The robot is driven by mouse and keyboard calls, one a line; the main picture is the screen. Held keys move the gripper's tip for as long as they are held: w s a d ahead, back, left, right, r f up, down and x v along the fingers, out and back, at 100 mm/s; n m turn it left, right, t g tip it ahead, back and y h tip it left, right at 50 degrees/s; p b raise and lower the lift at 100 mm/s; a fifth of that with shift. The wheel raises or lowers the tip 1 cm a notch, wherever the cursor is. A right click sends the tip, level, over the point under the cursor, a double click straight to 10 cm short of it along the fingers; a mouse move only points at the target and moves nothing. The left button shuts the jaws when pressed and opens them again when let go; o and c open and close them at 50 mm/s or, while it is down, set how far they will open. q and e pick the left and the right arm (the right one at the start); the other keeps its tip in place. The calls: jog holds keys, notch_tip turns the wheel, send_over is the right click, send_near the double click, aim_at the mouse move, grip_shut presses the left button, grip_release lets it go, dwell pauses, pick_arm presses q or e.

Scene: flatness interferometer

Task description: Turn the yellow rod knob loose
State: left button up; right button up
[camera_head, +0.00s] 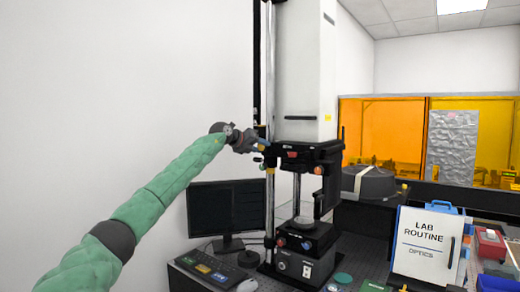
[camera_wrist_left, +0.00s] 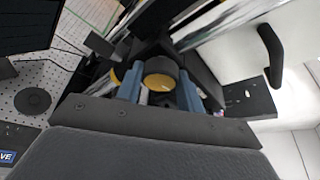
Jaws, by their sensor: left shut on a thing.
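My left gripper (camera_head: 256,143) reaches in from the left at mid-height of the tall interferometer stand (camera_head: 305,75), beside its metal rod (camera_head: 270,100). In the left wrist view, the yellow rod knob (camera_wrist_left: 158,82), a dark round knob with a yellow face, sits between the blue fingers. The gripper is shut on it. In the head view the fingers and the knob are too small and overlapped to tell apart clearly. My right gripper is in neither view.
The interferometer's black bracket (camera_head: 300,152) juts right of the rod. Open air lies left of the stand.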

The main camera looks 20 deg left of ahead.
pick_arm(q)
jog(key=shift+f, duration=0.15)
jog(key=o, duration=0.7)
jog(key=shift+o, duration=1.4)
jog(key=shift+s+a, duration=0.15)
jog(key=shift+s, duration=0.1)
jog(key=b+v, duration=0.3)
jog(key=v, duration=0.4)
jog(key=shift+r+b, duration=0.2)
jog(key=shift+b, duration=0.1)
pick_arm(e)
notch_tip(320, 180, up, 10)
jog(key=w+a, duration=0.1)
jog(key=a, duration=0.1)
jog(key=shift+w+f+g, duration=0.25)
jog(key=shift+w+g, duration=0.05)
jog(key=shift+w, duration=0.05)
